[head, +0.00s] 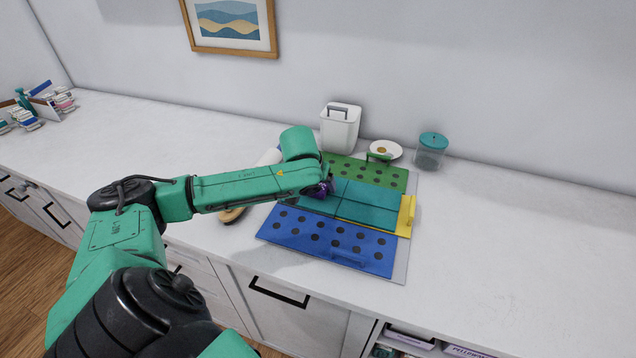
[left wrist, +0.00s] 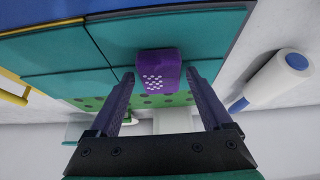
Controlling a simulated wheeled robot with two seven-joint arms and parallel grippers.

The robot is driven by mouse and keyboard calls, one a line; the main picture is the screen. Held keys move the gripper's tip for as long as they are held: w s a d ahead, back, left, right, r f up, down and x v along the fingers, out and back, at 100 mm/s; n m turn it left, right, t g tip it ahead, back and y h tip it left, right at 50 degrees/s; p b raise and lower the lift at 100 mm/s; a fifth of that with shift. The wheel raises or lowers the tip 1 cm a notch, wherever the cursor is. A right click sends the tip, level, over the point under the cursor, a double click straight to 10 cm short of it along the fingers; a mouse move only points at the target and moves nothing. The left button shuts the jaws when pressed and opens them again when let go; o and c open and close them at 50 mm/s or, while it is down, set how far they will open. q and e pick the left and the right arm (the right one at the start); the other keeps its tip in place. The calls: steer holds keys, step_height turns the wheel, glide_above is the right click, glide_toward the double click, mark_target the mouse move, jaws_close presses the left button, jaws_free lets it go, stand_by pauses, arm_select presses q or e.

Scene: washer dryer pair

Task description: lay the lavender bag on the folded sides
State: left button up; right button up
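The lavender bag (left wrist: 159,72) is a small purple block with a white checked patch in the left wrist view. It appears between my left gripper's (left wrist: 160,78) fingertips, with a narrow gap at each side. Teal folded sides (head: 365,205) lie on a board with blue and green dotted panels; they also show in the left wrist view (left wrist: 50,50). The bag overlaps the teal surface in that view; I cannot tell whether it touches it. In the head view my left gripper (head: 323,189) is at the teal sides' left edge, mostly hidden by my arm. My right gripper is out of view.
The blue panel (head: 320,238) is in front, the green panel (head: 370,173) behind, and a yellow handle (head: 408,215) at right. A white roller (left wrist: 275,82) and a brush (head: 232,215) lie left. A white bin (head: 340,130), dish (head: 386,149) and jar (head: 430,155) stand behind. The right counter is clear.

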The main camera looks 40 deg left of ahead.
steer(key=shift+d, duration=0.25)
arm_select(q)
steer(key=shift+r, duration=0.1)
steer(key=shift+r, duration=0.25)
steer(key=b+v, duration=0.1)
steer(key=v, duration=1)
steer(key=shift+s+r, duration=0.25)
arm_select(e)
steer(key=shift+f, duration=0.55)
arm_select(q)
steer(key=shift+d, duration=0.1)
